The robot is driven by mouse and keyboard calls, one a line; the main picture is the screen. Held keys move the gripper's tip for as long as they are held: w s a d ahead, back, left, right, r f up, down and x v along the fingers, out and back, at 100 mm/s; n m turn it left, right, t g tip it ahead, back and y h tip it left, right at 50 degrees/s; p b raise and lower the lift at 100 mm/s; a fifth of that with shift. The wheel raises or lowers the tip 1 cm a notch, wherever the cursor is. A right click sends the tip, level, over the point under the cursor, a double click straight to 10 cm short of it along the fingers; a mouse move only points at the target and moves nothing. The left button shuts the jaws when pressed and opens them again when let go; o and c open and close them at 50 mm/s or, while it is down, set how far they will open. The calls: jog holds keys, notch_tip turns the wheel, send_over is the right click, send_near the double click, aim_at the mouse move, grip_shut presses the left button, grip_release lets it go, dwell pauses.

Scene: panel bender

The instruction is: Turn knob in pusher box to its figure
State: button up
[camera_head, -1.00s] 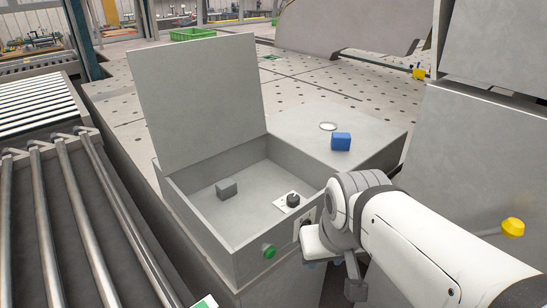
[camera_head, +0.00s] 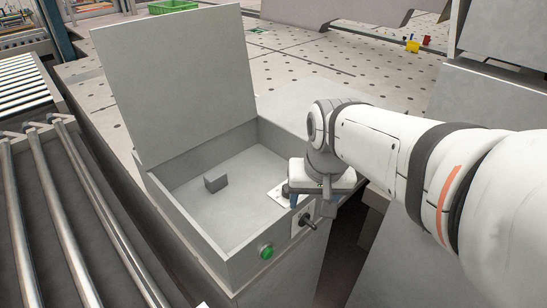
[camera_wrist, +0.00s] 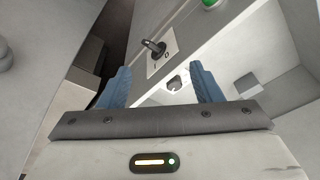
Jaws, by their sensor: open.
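The pusher box (camera_head: 185,215) is a grey open-topped box with its lid (camera_head: 175,85) raised. Inside, a white plate (camera_head: 277,192) lies on the floor near the right front corner. The dark knob (camera_wrist: 173,83) on this plate shows in the wrist view; in the head view my gripper hides it. My gripper (camera_wrist: 161,70) is open, its blue fingers either side of the knob in the picture. It hangs over the box's right front corner in the head view (camera_head: 292,201). The gap to the knob and the plate's figure cannot be made out.
A grey block (camera_head: 215,182) sits inside the box. The front wall carries a green button (camera_head: 266,252) and a dark turn handle (camera_head: 308,221) on a white plate, which also shows in the wrist view (camera_wrist: 154,47). Rollers (camera_head: 80,225) lie to the left.

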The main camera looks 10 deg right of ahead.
jog(key=w+f+m+g, duration=0.1)
jog(key=w+f+m, duration=0.1)
jog(key=w, duration=0.4)
jog(key=w+f+m+g+b, duration=0.1)
jog(key=w+f+m, duration=0.1)
jog(key=w, duration=0.4)
jog(key=w+f+m, duration=0.2)
jog(key=w+m, duration=0.1)
jog(key=w, duration=0.3)
jog(key=shift+w+f+m+g+b, duration=0.15)
jog(key=shift+m+g+b, duration=0.15)
jog(key=shift+g, duration=0.1)
jog(key=shift+w+f, duration=0.1)
jog(key=shift+f, duration=0.2)
notch_tip(320, 180, down, 7)
jog(key=shift+f+p, duration=0.15)
jog(key=shift+p, duration=0.35)
jog(key=shift+c, duration=0.6)
